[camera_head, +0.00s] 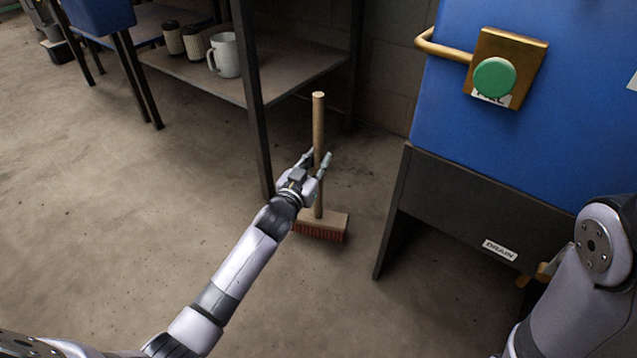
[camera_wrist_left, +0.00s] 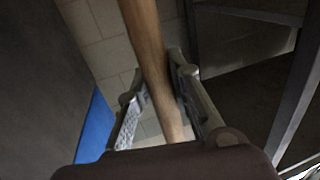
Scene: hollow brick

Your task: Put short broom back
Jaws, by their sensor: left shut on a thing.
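The short broom (camera_head: 318,126) stands nearly upright on the floor in the head view, its wooden handle up and its wide head with reddish bristles (camera_head: 321,226) at the bottom. My left gripper (camera_head: 319,163) is shut on the handle, part way up above the broom head. In the left wrist view the handle (camera_wrist_left: 150,50) runs between the two fingers (camera_wrist_left: 158,95). The broom head is out of that view. My right arm shows at the right edge of the head view, but its gripper cannot be seen.
A dark metal shelf (camera_head: 290,75) with a white mug (camera_head: 224,55) and two ribbed cups stands behind on the left. A blue cabinet (camera_head: 440,90) with a green button and a dark base marked DRAIN stands on the right. Open concrete floor (camera_head: 120,210) lies to the left.

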